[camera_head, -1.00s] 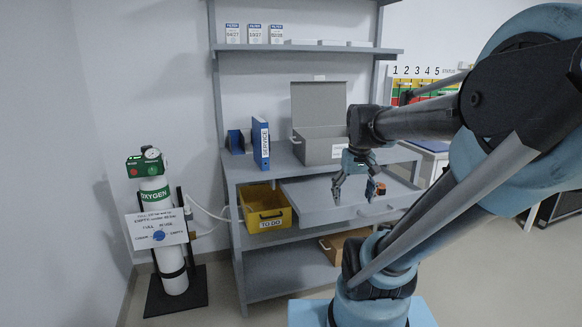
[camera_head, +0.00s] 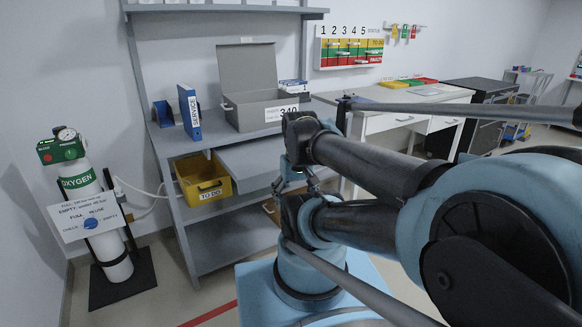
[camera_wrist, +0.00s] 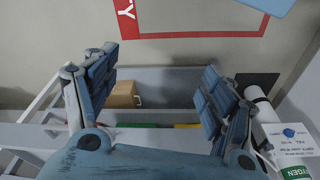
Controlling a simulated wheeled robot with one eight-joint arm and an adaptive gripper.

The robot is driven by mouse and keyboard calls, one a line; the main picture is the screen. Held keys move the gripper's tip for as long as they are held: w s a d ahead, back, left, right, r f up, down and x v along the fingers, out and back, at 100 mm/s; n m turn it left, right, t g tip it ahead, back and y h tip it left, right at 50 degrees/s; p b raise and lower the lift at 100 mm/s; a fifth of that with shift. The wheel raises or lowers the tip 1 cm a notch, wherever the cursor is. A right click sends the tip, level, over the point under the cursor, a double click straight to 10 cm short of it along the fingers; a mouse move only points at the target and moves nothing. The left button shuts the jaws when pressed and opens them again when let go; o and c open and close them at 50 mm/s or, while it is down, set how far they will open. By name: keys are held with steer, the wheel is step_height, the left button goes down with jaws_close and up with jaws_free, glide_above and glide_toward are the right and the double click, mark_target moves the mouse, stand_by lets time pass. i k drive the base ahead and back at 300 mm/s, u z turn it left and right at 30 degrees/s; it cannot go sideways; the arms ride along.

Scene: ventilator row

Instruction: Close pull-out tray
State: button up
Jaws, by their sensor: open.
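The pull-out tray (camera_head: 255,158) is a flat grey board. It sticks out from under the worktop of the grey shelf unit in the head view. Its right part and front edge are partly hidden by my arm. My gripper (camera_head: 299,181) hangs at the tray's right front in the head view, partly hidden behind my arm; I cannot tell whether it touches the tray. In the wrist view my gripper (camera_wrist: 160,65) has its fingers wide apart with nothing between them.
A yellow bin (camera_head: 203,181) sits left of the tray. A grey open box (camera_head: 262,113) and a blue binder (camera_head: 190,112) stand on the worktop. An oxygen cylinder (camera_head: 82,190) stands at left. A cardboard box (camera_wrist: 124,95) lies on the lower shelf.

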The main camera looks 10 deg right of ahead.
mark_target(253, 165)
steer(key=k, duration=1)
steer(key=u, duration=0.95)
steer(key=i, duration=1.25)
steer(key=z, duration=1.1)
